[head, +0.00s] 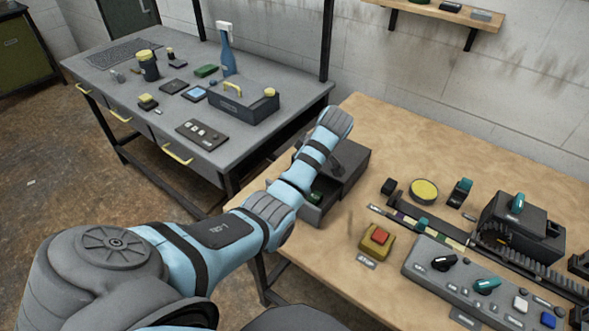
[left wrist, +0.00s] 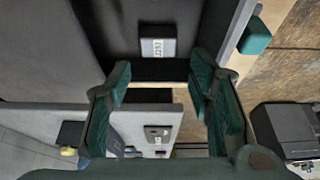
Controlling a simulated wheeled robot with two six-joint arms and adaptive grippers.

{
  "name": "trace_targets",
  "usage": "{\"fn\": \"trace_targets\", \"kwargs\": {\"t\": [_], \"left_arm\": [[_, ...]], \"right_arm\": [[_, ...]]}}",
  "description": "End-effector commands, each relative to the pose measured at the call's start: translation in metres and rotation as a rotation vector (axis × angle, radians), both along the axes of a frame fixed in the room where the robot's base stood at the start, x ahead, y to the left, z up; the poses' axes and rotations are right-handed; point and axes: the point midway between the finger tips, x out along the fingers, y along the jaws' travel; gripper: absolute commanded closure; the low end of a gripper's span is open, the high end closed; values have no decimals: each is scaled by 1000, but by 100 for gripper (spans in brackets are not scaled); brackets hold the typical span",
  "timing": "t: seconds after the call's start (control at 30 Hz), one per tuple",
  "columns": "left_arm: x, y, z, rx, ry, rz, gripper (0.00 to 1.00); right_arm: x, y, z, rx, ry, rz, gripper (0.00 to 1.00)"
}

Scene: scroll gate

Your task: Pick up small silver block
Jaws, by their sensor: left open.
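I cannot pick out the small silver block with certainty in either view. A small grey block (head: 481,15) lies on the wall shelf, but I cannot tell whether it is the one. My left gripper (left wrist: 160,80) is open, its two dark green fingers apart with nothing seen held between them. In the head view my left arm reaches over a dark grey drawer box (head: 352,165) at the wooden table's left edge and hides the fingers. Its drawer (head: 312,215) is pulled open, with a green item (head: 317,196) inside. My right gripper is not in view.
The wooden table (head: 375,120) holds a yellow box with a red button (head: 377,239), a yellow disc (head: 424,191), a control panel (head: 480,285) and a toothed rail. A grey workbench (head: 95,65) with a tray (head: 245,108) and spray bottle (head: 227,50) stands left.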

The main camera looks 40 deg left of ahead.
Motion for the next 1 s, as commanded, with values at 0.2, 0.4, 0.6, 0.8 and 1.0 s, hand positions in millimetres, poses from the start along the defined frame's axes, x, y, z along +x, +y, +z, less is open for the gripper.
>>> {"fn": "trace_targets", "kwargs": {"t": [0.2,0.4,0.6,0.8,1.0], "left_arm": [[-4,16,-32,0,4,-2,52],[-3,22,-50,-2,1,-4,52],[-3,21,-49,-2,0,-5,64],[-2,21,-49,-2,0,-5,93],[-3,21,-49,-2,1,-6,93]], "right_arm": [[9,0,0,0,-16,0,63],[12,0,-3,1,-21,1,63],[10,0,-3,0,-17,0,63],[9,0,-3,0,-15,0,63],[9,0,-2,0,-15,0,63]]}}
